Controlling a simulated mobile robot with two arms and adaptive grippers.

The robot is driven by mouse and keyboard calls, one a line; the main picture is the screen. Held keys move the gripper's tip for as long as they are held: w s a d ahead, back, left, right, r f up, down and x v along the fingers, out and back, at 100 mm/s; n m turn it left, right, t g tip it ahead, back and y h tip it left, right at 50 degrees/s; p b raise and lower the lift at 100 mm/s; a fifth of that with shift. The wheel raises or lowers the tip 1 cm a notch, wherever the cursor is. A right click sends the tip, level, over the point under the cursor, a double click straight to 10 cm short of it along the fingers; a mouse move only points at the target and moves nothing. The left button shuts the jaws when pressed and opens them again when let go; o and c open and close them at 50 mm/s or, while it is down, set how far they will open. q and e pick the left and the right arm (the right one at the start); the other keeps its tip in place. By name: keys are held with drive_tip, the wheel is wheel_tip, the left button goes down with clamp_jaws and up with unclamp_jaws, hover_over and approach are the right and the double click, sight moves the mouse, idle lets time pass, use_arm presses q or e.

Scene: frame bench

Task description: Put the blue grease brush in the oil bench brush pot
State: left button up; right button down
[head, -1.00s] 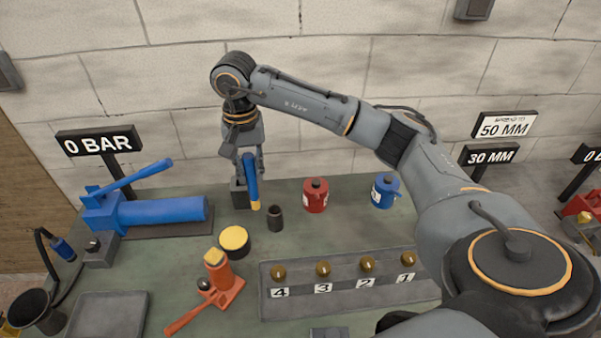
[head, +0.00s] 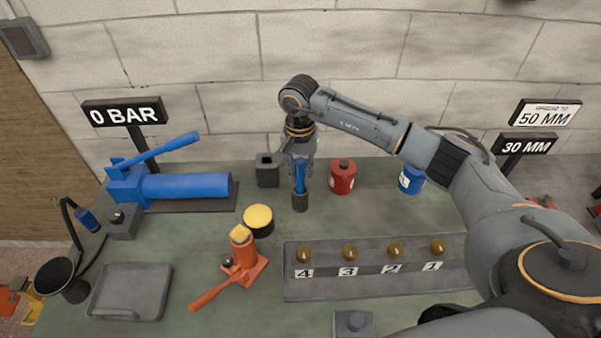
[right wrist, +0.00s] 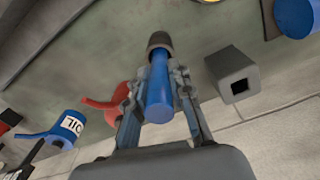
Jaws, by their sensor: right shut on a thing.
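The blue grease brush (head: 299,178) stands about upright in my right gripper (head: 300,170). In the right wrist view, my right gripper (right wrist: 160,98) is shut on the blue handle (right wrist: 158,85), with a finger on each side. I cannot read a label on the pot. My left gripper is not in view.
A red can (head: 342,178) and a blue can (head: 411,180) stand to the right. A yellow-topped tin (head: 258,220) and an orange jack (head: 242,255) are in front.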

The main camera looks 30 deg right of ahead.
drive_tip(key=shift+f, duration=0.55)
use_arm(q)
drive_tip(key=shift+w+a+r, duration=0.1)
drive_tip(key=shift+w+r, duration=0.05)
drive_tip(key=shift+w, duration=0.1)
use_arm(e)
drive_tip(key=shift+f, duration=0.15)
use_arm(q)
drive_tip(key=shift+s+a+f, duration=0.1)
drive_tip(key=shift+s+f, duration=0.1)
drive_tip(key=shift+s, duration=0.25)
use_arm(e)
drive_tip(key=c, duration=1.2)
unclamp_jaws()
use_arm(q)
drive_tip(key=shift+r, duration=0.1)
use_arm(e)
drive_tip(key=shift+r, duration=0.35)
wheel_tip(320, 180, up, 12)
drive_tip(key=b, duration=0.3)
drive_tip(key=shift+f, duration=0.2)
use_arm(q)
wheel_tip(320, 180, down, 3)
